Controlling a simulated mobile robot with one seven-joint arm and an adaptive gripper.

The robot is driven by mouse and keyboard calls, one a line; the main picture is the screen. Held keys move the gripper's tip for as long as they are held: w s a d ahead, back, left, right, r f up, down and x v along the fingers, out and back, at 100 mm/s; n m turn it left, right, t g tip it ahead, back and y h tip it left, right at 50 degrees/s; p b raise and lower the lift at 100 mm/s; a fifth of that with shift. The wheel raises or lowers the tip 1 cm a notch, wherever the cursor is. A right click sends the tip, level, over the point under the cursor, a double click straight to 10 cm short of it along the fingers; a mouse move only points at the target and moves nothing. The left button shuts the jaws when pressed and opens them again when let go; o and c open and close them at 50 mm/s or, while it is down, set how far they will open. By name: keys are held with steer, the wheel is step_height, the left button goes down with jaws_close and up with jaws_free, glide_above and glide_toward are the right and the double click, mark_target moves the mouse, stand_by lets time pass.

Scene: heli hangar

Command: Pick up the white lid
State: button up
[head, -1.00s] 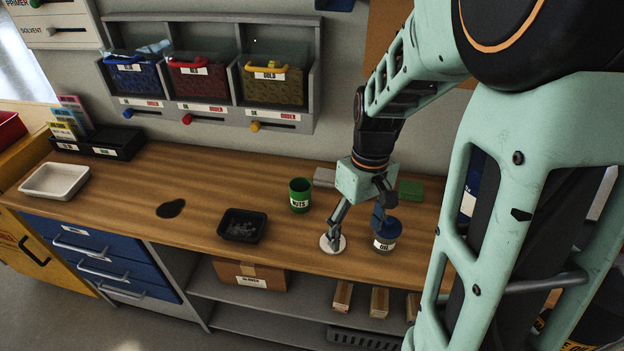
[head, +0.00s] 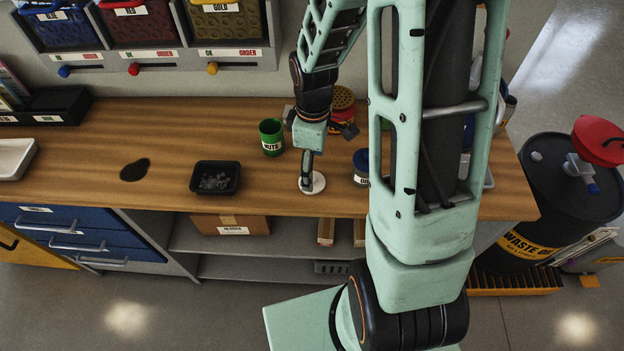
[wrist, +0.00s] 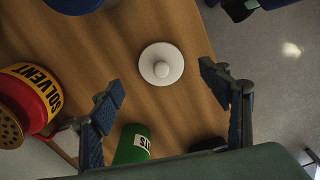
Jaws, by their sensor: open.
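The white lid (head: 319,184) is a round disc with a knob, lying flat on the wooden bench near its front edge. In the wrist view the lid (wrist: 161,64) shows whole, with bare wood around it. My gripper (head: 306,184) points down at the lid and overlaps its left part in the head view. In the wrist view my gripper (wrist: 160,80) is open, with one finger to each side of the lid and nothing held. The fingertips look apart from the lid; their exact height above it is unclear.
A green NUTS cup (head: 271,138) stands behind left of the lid. A blue-topped jar (head: 361,165) stands close on its right, partly hidden by my arm. A red and yellow SOLVENT can (wrist: 30,95) is behind. A black tray (head: 215,178) lies left. A black WASTE drum (head: 540,215) stands right.

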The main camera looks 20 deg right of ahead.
steer(key=shift+f, duration=2.2)
steer(key=shift+c, duration=0.5)
steer(key=shift+s, duration=0.1)
steer(key=c, duration=0.8)
